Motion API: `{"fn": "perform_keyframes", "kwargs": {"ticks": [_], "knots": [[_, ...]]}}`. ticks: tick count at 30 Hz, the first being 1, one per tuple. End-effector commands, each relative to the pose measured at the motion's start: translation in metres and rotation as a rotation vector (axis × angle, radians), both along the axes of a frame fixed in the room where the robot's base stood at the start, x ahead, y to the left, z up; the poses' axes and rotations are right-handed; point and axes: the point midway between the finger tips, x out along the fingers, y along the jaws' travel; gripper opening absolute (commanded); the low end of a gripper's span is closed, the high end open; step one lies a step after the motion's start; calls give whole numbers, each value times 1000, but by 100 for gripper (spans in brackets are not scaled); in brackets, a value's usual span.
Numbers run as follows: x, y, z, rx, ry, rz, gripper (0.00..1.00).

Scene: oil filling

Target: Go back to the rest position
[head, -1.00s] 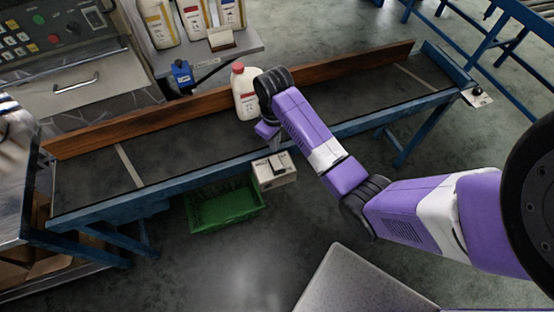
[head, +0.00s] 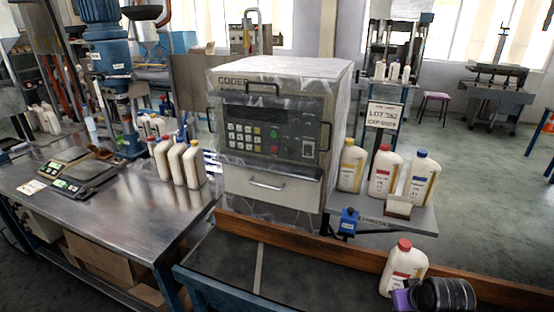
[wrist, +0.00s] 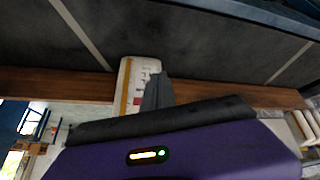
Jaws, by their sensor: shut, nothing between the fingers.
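My gripper (wrist: 157,92) shows in the wrist view as dark fingers closed together, with nothing between them. A white bottle (wrist: 128,72) stands just beyond the fingers there and is partly hidden by them. I cannot tell whether they touch it. In the head view a white bottle with a red cap (head: 405,266) stands upright on the conveyor by the wooden rail. A black and purple part of my arm (head: 440,295) is right in front of it. The fingers are out of the head view.
The wooden rail (head: 335,256) runs behind the belt (head: 220,264). The coder machine (head: 270,130) stands behind it. Several bottles and a blue small container (head: 348,222) are at the side shelf (head: 420,215). A steel table (head: 100,205) with scales is at left.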

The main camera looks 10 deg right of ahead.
Motion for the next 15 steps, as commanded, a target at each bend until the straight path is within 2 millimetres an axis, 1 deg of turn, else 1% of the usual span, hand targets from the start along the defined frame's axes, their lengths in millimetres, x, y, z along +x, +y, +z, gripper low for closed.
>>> {"fn": "perform_keyframes", "kwargs": {"ticks": [1,3,5,7,8,11,14,15], "knots": [[6,13,3,-2,-83,-9,0],[13,29,12,-11,-211,-27,0],[14,46,20,-13,-318,-44,0],[8,66,29,-13,-427,-61,0],[4,74,33,-12,-470,-70,0],[-15,99,46,-13,-594,-90,0],[-42,121,57,-15,-698,-107,0],[-54,130,62,-15,-733,-111,0]]}}
